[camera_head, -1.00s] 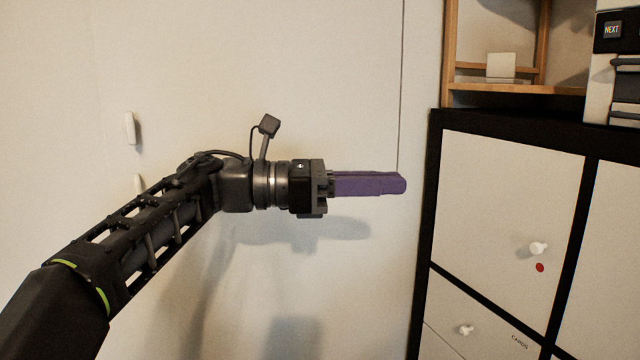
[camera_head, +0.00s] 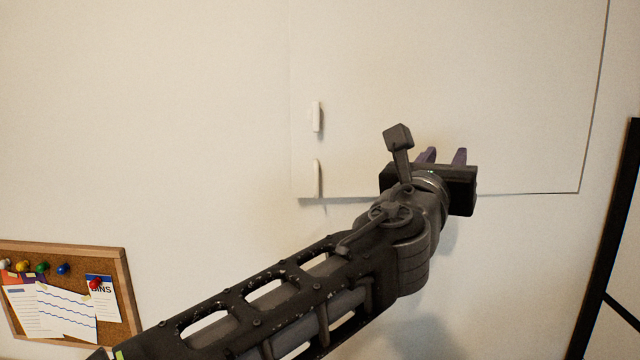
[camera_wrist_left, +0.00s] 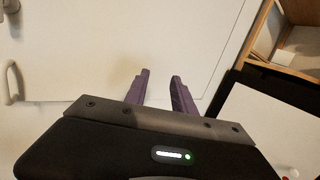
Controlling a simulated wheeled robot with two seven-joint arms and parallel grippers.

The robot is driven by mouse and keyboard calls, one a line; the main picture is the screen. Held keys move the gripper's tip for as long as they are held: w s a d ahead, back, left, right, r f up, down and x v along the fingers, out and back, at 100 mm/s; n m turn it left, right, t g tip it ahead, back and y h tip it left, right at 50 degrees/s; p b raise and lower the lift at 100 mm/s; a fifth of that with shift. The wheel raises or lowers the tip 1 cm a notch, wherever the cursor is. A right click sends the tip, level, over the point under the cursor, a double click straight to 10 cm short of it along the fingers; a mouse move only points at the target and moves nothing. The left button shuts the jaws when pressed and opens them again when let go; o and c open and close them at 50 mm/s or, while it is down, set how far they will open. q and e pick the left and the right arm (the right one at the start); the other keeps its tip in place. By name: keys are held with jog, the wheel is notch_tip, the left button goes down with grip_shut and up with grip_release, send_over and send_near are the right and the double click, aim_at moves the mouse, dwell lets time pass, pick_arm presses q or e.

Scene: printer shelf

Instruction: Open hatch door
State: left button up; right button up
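The hatch door (camera_head: 500,70) is a flat white panel in the wall, outlined by thin dark seams at its right and bottom edges. Two white handles show near its left edge, an upper one (camera_head: 317,116) and a lower one (camera_head: 317,178). The door also shows in the left wrist view (camera_wrist_left: 120,45), with a white handle (camera_wrist_left: 14,82) at its far left. My left gripper (camera_head: 443,156) is to the right of the handles, in front of the door's lower part. Its purple fingers are apart with nothing between them (camera_wrist_left: 160,80). My right gripper is out of view.
A cork board (camera_head: 125,290) with papers and coloured pins hangs at the lower left. A black-framed cabinet (camera_head: 612,240) stands at the right edge. A wooden shelf (camera_wrist_left: 300,60) shows at the right in the left wrist view. The wall left of the handles is bare.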

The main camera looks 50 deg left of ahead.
pick_arm(q)
jog(key=s+a+f+n+g+y, duration=0.4)
jog(key=s+a+n+g+y, duration=0.1)
jog(key=s+a+g+y, duration=0.1)
jog(key=n+g+y, duration=0.3)
jog(key=g, duration=0.2)
send_near(317, 181)
jog(key=shift+a+r, duration=0.1)
jog(key=shift+a, duration=0.1)
jog(key=p+x, duration=0.1)
jog(key=x, duration=0.6)
jog(key=shift+w+a, duration=0.15)
jog(key=shift+a, duration=0.15)
grip_shut()
dwell(0.3)
